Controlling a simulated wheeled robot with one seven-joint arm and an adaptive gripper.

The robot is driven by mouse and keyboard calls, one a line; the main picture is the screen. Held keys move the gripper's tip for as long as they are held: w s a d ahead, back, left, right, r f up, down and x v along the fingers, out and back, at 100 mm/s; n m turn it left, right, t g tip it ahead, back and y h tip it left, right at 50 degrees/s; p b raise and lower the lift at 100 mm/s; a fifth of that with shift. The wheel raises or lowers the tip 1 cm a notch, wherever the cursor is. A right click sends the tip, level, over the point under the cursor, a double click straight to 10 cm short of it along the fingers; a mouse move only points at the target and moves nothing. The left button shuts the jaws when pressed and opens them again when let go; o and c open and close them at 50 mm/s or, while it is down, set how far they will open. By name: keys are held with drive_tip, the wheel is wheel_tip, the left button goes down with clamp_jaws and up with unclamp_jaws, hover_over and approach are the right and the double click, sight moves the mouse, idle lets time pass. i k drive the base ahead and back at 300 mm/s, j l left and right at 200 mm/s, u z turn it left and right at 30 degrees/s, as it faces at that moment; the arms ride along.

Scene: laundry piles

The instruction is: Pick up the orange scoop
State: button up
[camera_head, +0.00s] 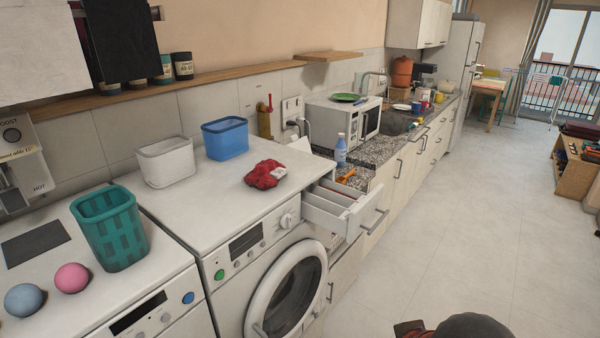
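A small orange object (346,176), which looks like the orange scoop, lies at the near edge of the speckled counter (378,150), just behind the open drawer (338,207). It is too small to make out its full shape, and I cannot tell whether it rests on the counter or on the drawer's back edge. My gripper cannot be made out. Only a dark rounded part, likely of my own arm, shows at the bottom edge, well apart from the orange object.
The drawer sticks out beside the washing machine (268,270). A red cloth (265,174) lies on the washing machine. The floor (480,210) to the right is clear.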

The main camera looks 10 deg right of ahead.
sight(342, 180)
drive_tip(key=l, duration=1.05)
drive_tip(key=i+l+u, duration=0.1)
drive_tip(key=i+l, duration=0.3)
drive_tip(key=i, duration=0.3)
drive_tip(key=i+l, duration=0.4)
drive_tip(key=i, duration=0.3)
drive_tip(key=i+l+u, duration=0.15)
drive_tip(key=i+l, duration=0.3)
drive_tip(key=i, duration=0.25)
drive_tip(key=i+l+u, duration=0.1)
drive_tip(key=i+l, duration=0.4)
drive_tip(key=i, duration=0.15)
